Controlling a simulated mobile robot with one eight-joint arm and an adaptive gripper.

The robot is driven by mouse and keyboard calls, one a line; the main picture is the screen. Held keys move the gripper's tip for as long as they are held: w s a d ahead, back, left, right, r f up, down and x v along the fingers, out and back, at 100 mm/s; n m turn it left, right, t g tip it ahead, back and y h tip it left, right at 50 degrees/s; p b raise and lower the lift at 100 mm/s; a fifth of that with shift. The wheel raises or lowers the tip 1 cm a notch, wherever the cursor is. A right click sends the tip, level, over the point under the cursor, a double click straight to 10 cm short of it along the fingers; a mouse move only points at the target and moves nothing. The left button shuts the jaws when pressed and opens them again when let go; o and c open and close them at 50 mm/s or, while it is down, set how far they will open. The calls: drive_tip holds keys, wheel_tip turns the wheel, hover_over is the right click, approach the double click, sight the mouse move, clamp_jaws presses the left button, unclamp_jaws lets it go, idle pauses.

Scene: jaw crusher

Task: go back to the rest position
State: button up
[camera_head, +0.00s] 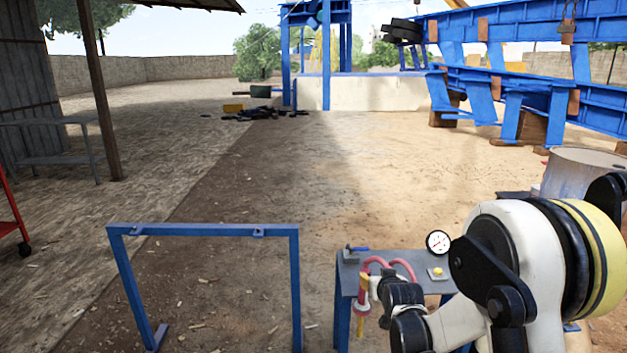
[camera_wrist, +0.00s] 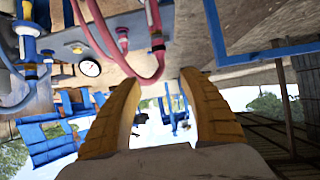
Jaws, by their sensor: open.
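My gripper (camera_wrist: 162,80) shows in the wrist view as two yellow, ridged fingers standing apart, with nothing between them. The wrist picture is upside down. A red hose (camera_wrist: 150,80) loops down close to the fingertips; I cannot tell whether it touches them. In the head view my white and black arm reaches in from the lower right, its end beside the small table (camera_head: 346,275). The fingers are hard to make out there, among the red hoses (camera_head: 403,265).
The small table carries a round white gauge (camera_head: 438,242) and a yellow button (camera_head: 437,272). A blue frame (camera_head: 205,230) stands to its left. A grey drum (camera_head: 575,175) and blue machinery (camera_head: 510,95) are at the right. Open ground lies beyond.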

drive_tip(key=s+r+g, duration=0.2)
drive_tip(key=s+r, duration=1.1)
drive_tip(key=s, duration=0.4)
drive_tip(key=s+f+g, duration=0.1)
drive_tip(key=s+g, duration=0.1)
drive_tip(key=s, duration=2)
drive_tip(key=shift+f+g, duration=0.15)
drive_tip(key=shift+g, duration=0.25)
